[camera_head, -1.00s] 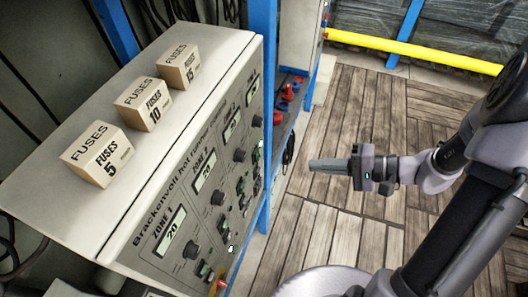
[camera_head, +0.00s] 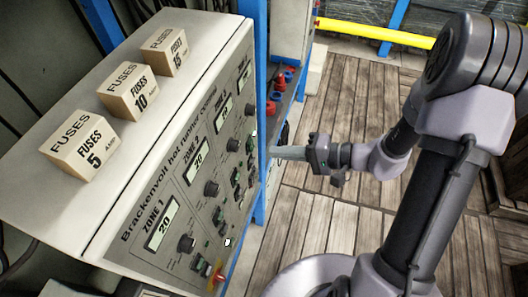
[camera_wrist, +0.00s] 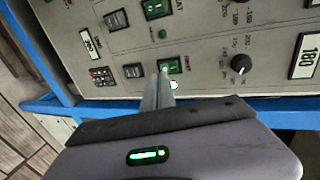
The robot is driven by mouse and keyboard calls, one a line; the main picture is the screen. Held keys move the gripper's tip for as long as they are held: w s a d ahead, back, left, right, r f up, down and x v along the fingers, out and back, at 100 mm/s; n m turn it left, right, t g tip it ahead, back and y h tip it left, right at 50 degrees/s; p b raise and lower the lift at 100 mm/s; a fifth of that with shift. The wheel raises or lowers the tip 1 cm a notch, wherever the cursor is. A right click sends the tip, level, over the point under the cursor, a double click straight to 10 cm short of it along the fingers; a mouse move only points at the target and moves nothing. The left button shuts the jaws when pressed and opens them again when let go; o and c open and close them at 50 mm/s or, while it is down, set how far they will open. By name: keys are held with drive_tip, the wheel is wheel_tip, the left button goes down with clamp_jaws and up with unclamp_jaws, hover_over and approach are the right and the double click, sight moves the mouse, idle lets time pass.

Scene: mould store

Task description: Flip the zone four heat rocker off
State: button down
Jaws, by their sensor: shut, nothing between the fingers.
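The grey control panel (camera_head: 165,195) stands on the left of the head view, with zone displays and knobs along its sloping face. My gripper (camera_head: 273,153) is shut and empty, with its fingers pointing left at the panel's far end, beside the blue post. In the wrist view my fingertips (camera_wrist: 163,72) lie over the left edge of a green-lit rocker (camera_wrist: 172,65); I cannot tell if they touch it. A dark rocker (camera_wrist: 133,70) is just left of them. Another green-lit rocker (camera_wrist: 157,8) is at the top. The rockers' zone labels are not readable.
A display reading 180 (camera_wrist: 304,55) and a black knob (camera_wrist: 241,64) are at the wrist view's right. A blue post (camera_head: 261,105) edges the panel. Three fuse boxes (camera_head: 128,90) stand on its top. Wooden floor (camera_head: 325,225) lies open to the right.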

sight(248, 150)
drive_tip(key=x, duration=0.5)
drive_tip(key=shift+b, duration=0.3)
drive_tip(key=f+b, duration=0.1)
drive_tip(key=b, duration=0.1)
drive_tip(key=shift+a+f+b, duration=0.1)
drive_tip(key=shift+b, duration=0.25)
drive_tip(key=shift+r, duration=0.45)
drive_tip(key=shift+w, duration=0.15)
